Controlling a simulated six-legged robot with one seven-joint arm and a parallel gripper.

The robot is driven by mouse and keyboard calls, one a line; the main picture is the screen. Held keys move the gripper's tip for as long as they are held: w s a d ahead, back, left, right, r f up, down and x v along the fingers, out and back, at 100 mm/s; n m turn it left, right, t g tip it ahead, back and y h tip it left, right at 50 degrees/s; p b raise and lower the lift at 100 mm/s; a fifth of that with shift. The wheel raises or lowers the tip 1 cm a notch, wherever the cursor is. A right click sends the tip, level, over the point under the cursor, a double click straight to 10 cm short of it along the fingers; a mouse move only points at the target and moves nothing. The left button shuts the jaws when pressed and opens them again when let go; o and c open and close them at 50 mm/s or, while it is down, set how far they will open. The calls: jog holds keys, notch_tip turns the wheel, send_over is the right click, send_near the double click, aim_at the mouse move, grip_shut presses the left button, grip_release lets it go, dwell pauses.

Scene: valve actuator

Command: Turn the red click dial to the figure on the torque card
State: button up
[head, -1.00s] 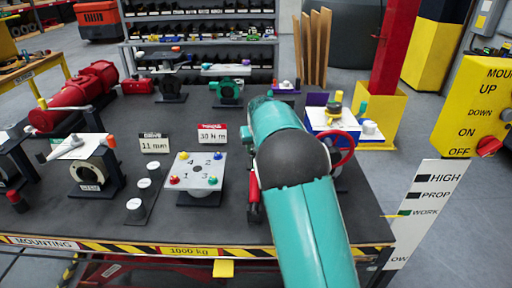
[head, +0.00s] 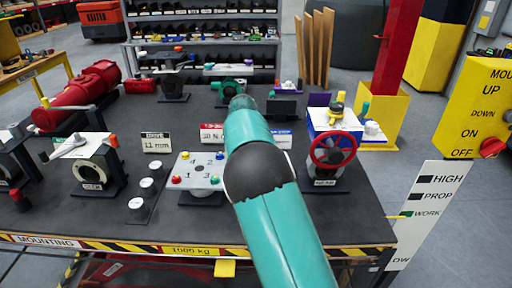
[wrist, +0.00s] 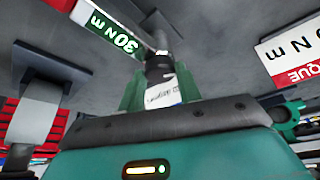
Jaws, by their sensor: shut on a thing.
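In the wrist view, upside down, my gripper (wrist: 160,95) is shut on a dark labelled piece (wrist: 160,68) at the end of a pale shaft. The label is too small to read. A green window (wrist: 110,32) beside it reads 30 N m, with red casing (wrist: 62,4) at its end. I cannot tell which part is the red click dial. The torque card (wrist: 292,55) is cut off at the right; N m and part of TORQUE show. In the head view, my arm partly covers the card (head: 210,134) and hides my gripper.
The red handwheel (head: 333,149) stands right of my arm. A numbered plate (head: 197,170) with coloured knobs and the 11 mm card (head: 157,143) stand left. Bare tabletop (head: 365,205) shows at the right front.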

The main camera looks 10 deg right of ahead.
dwell(0.5)
jog(key=o, duration=1)
jog(key=shift+s+r, duration=0.1)
jog(key=v, duration=1.3)
jog(key=shift+r, duration=0.35)
